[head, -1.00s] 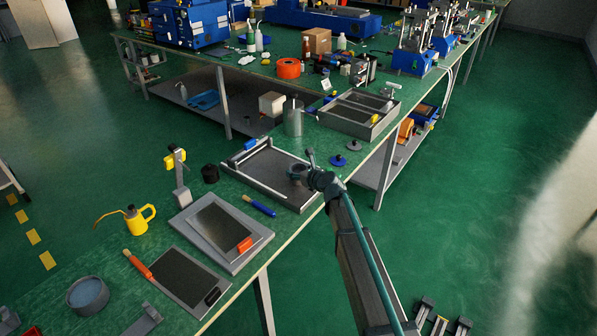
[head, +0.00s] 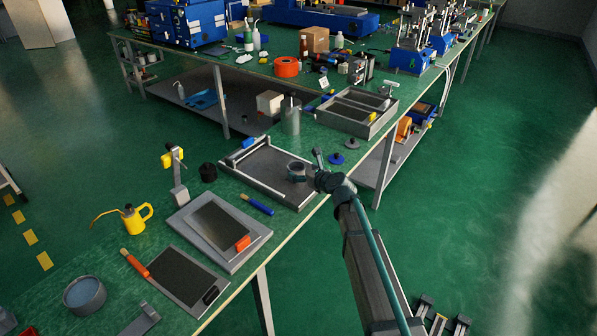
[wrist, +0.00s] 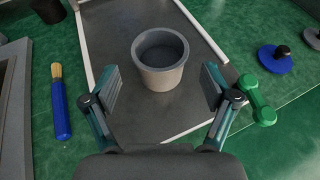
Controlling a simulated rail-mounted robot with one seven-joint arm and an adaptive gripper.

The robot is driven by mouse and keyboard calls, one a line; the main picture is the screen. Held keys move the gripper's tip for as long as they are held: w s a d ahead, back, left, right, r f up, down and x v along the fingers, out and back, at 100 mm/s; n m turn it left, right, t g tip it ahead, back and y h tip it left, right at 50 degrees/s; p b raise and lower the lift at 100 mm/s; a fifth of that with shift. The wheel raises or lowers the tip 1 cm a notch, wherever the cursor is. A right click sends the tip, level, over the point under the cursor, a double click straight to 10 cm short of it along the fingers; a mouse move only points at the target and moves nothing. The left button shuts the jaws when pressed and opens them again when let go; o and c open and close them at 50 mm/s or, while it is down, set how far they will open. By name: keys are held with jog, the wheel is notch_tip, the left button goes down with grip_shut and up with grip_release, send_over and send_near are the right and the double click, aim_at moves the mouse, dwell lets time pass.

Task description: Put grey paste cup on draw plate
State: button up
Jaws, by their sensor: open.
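The grey paste cup (head: 296,171) stands upright on the draw plate (head: 262,166), a dark plate with pale side rails, near its right end. In the wrist view the cup (wrist: 160,58) shows its open top and rests on the dark surface of the plate (wrist: 115,30). My gripper (wrist: 160,82) is open, with a finger on each side below the cup in the picture and a clear gap to it. In the head view my gripper (head: 313,173) is just right of the cup and its fingers are partly hard to make out.
A blue-handled brush (head: 257,205) lies left of the plate. A green dumbbell-shaped piece (wrist: 254,98) is close to my right finger in the wrist view.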

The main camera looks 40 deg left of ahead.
jog(key=v, duration=0.6)
jog(key=s+d+f+n+g+h, duration=0.1)
jog(key=d+f+n+h, duration=0.4)
jog(key=d+f, duration=1.55)
jog(key=s+d+f+n+g+h, duration=0.1)
jog(key=s+d+f+n, duration=0.25)
jog(key=d+f, duration=0.4)
jog(key=s+d+f+n+g+h, duration=0.2)
jog(key=s+d+f, duration=0.35)
jog(key=d, duration=0.35)
jog(key=s+d+f+n+g+h, duration=0.25)
jog(key=s+d+f+n, duration=0.4)
jog(key=s+d, duration=0.75)
jog(key=s+d+f+n+g+h, duration=0.1)
jog(key=s+d+n+g, duration=0.1)
jog(key=s+d, duration=0.4)
jog(key=s+d+f+n+g+h, duration=0.1)
jog(key=s+d+f+n+g, duration=0.1)
jog(key=s+d, duration=0.5)
jog(key=s+n+g, duration=0.1)
jog(key=s, duration=0.4)
jog(key=shift+s+f, duration=0.2)
jog(key=shift+s, duration=0.1)
